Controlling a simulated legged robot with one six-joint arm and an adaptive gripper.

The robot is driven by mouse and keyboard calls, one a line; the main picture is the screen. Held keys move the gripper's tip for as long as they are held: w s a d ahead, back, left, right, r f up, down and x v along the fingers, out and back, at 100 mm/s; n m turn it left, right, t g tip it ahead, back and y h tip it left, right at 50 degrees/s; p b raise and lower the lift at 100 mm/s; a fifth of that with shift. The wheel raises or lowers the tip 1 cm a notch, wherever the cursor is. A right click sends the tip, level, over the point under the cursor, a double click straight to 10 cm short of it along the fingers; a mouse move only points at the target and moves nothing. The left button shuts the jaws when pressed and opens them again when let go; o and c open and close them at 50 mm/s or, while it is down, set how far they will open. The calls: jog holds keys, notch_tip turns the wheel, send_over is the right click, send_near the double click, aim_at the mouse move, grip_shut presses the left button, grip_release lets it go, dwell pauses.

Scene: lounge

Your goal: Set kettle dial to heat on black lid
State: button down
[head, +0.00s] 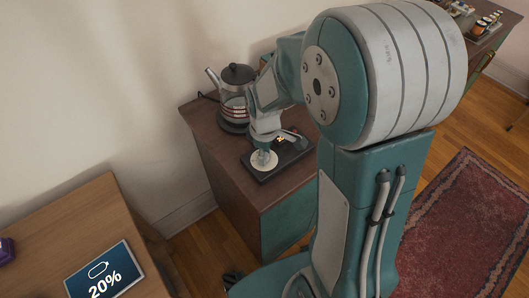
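The kettle (232,104) stands upright on the brown cabinet top, near the wall. It has a silvery body, a spout to the left and a black lid (238,74). My arm partly covers its right side. No dial on the kettle can be made out. My gripper (264,158) points down in front of the kettle, over a round cream disc on a black tray. Its fingers are small and partly hidden, so I cannot tell whether they are open, shut or touching the disc.
The black tray (297,153) lies on the brown cabinet (222,160), with small dark items partly behind my arm. A wooden table (65,235) at lower left holds a screen (105,272) reading 20%. A red rug (465,225) lies right. Another cabinet with small objects stands upper right.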

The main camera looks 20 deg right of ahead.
jog(key=shift+m, duration=0.5)
jog(key=m, duration=0.4)
jog(key=shift+m, duration=0.3)
jog(key=m, duration=0.6)
jog(key=shift+a, duration=0.1)
dwell(0.4)
jog(key=shift+c, duration=1.8)
grip_release()
